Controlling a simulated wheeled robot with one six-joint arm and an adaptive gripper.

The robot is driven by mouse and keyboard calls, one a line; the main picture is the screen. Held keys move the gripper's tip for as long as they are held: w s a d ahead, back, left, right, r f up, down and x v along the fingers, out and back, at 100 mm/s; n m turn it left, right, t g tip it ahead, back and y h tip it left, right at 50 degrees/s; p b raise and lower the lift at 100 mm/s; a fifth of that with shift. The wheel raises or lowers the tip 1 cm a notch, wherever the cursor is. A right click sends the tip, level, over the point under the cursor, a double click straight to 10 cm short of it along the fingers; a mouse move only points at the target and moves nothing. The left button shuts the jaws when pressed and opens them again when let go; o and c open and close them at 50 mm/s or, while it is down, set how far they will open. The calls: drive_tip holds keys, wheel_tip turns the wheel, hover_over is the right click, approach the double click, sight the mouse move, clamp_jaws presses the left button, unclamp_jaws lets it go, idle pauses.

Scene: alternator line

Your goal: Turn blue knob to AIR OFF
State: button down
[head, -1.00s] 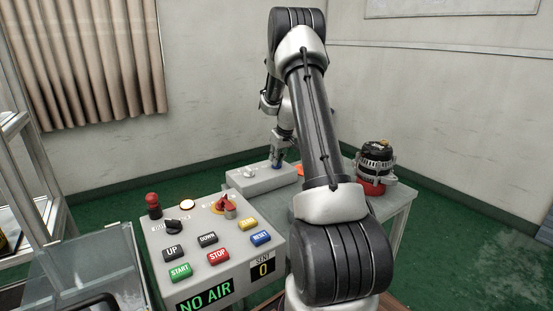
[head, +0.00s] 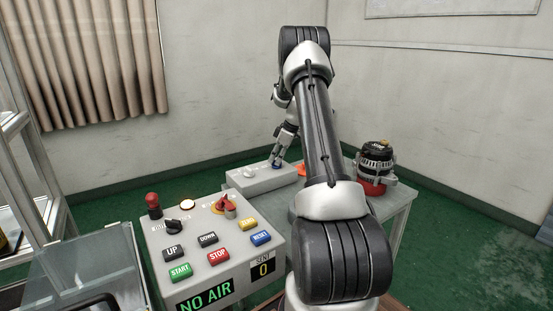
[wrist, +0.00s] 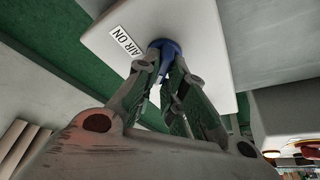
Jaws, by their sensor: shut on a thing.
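The blue knob (wrist: 164,48) sits on a light grey box, and my gripper (wrist: 166,72) is shut on it, one finger on each side. A white AIR ON label (wrist: 127,41) shows beside the knob in the wrist view; no AIR OFF label is readable. In the head view the grey box (head: 252,184) stands on the table, with my gripper (head: 277,160) reaching down to its right part and the blue knob (head: 276,165) just showing under it. The knob's exact angle is partly hidden by the fingers.
A control panel (head: 195,255) with coloured buttons and a NO AIR display stands nearer, at front left. An alternator (head: 375,160) on a red stand is at the table's right.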

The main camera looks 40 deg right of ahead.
drive_tip(key=shift+s+a+f+n, duration=0.1)
drive_tip(key=shift+s+f+n, duration=0.1)
drive_tip(key=shift+f+n, duration=0.15)
drive_tip(key=c, duration=1.5)
unclamp_jaws()
drive_tip(key=shift+w+r, duration=0.15)
drive_tip(key=shift+r, duration=0.1)
drive_tip(key=shift+d+r, duration=0.25)
drive_tip(key=shift+r, duration=0.05)
drive_tip(key=v, duration=1.1)
drive_tip(key=shift+d+r, duration=0.1)
drive_tip(key=shift+d, duration=0.05)
